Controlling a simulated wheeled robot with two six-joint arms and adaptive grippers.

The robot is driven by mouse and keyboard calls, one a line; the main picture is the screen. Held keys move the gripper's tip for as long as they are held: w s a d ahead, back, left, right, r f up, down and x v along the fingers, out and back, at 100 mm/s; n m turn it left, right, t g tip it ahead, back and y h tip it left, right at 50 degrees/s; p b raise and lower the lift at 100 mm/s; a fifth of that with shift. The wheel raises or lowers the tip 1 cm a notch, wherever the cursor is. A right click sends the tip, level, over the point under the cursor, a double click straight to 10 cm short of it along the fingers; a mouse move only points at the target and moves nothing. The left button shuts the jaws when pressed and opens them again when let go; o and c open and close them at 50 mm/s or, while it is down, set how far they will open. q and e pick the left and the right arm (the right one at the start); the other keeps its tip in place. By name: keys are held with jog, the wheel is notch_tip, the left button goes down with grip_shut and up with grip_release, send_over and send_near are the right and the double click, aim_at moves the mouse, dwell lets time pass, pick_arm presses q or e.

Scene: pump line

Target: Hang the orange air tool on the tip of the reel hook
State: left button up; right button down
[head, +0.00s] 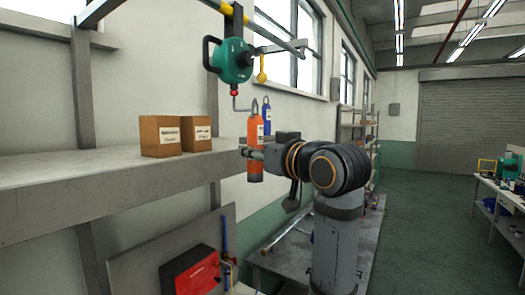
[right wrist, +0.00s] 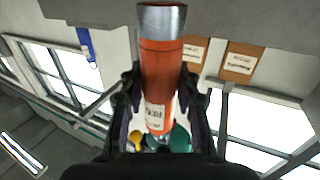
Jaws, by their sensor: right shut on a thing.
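The orange air tool (head: 255,166) is upright in the head view, with a grey loop at its top. My right gripper (head: 250,151) is shut around its body; the right wrist view shows the orange body (right wrist: 159,75) between both fingers (right wrist: 160,95). The green reel (head: 232,61) hangs from the overhead rail. The thin reel hook (head: 236,106) hangs below it and bends right, its tip close to the tool's loop. I cannot tell whether the loop is around the tip. My left gripper is not in view.
A blue tool (head: 267,117) shows just behind the orange one. A yellow piece (head: 262,72) hangs right of the reel. Two cardboard boxes (head: 160,136) (head: 196,134) stand on the grey shelf (head: 90,176) to the left. A red case (head: 192,272) is below the shelf.

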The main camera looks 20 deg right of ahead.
jog(key=shift+w+a, duration=0.5)
jog(key=shift+w, duration=0.1)
jog(key=shift+w+a+f, duration=0.45)
jog(key=shift+w+f, duration=0.15)
jog(key=c, duration=0.9)
grip_release()
jog(key=shift+s, duration=0.1)
jog(key=v, duration=1.2)
jog(key=shift+b, duration=0.3)
jog(key=shift+f, duration=0.15)
